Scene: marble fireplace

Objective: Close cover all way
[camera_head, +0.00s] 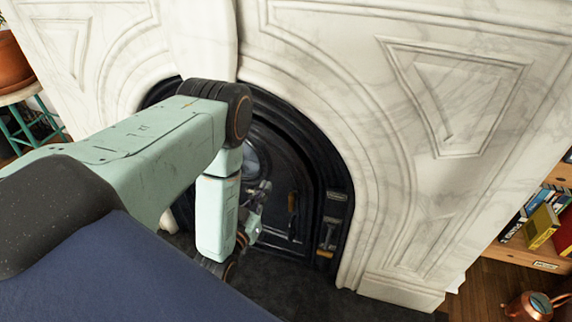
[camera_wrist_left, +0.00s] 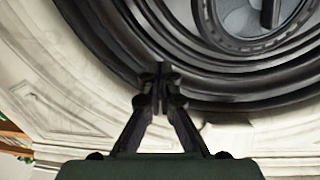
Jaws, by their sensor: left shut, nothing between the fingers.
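The black fireplace cover (camera_head: 277,165) sits inside the dark arched surround (camera_head: 330,165), partly hidden behind my left arm. I cannot tell how far it stands open. In the left wrist view, a round grey vent (camera_wrist_left: 245,18) with a black rim shows at the top, with curved black mouldings (camera_wrist_left: 200,78) below it. My left gripper (camera_head: 264,187) is in front of the black cover, with its fingers shut and empty. In the left wrist view the closed fingertips (camera_wrist_left: 158,78) overlap the edge of the black moulding; contact cannot be told. My right gripper is not in view.
The white marble fireplace (camera_head: 365,120) surrounds the arch. A dark hearth (camera_head: 310,294) lies below. A bookshelf (camera_head: 535,258) and a copper pot (camera_head: 530,306) stand at the right. A potted plant's pot (camera_head: 12,62) rests on a stool at the left.

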